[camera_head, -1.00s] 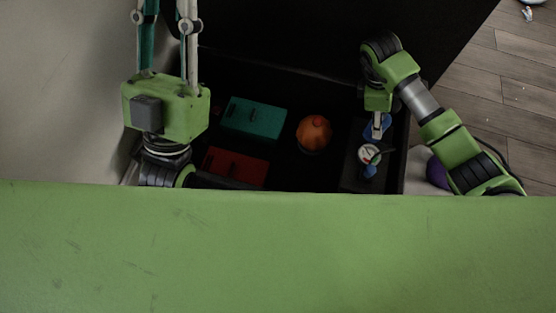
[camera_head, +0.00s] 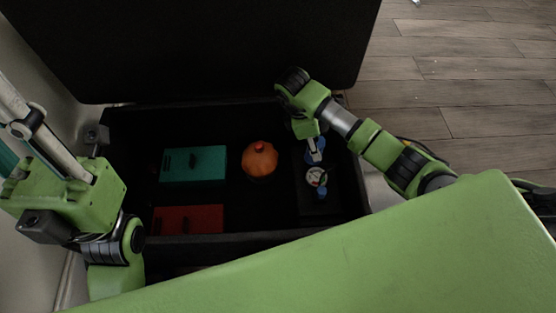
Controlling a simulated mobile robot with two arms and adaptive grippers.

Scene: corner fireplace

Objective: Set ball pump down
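My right gripper (camera_head: 316,152) reaches down into the right end of a black open box (camera_head: 255,240). Its pale fingers are over a small blue and white item with a round dial-like face (camera_head: 316,177), which may be the ball pump. Blue parts show above and below the dial. Whether the fingers touch or hold it is too small to tell. My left gripper (camera_head: 28,126) is large at the left edge, with its fingertips cut off by the frame. A teal piece shows beside its pale finger link; I cannot tell whether it is held.
In the box lie a teal case (camera_head: 193,165), a red case (camera_head: 188,219) and an orange round item (camera_head: 260,160) with a red top. The raised black lid (camera_head: 200,50) stands behind. Wooden floor (camera_head: 470,90) lies to the right. A green surface fills the lower front.

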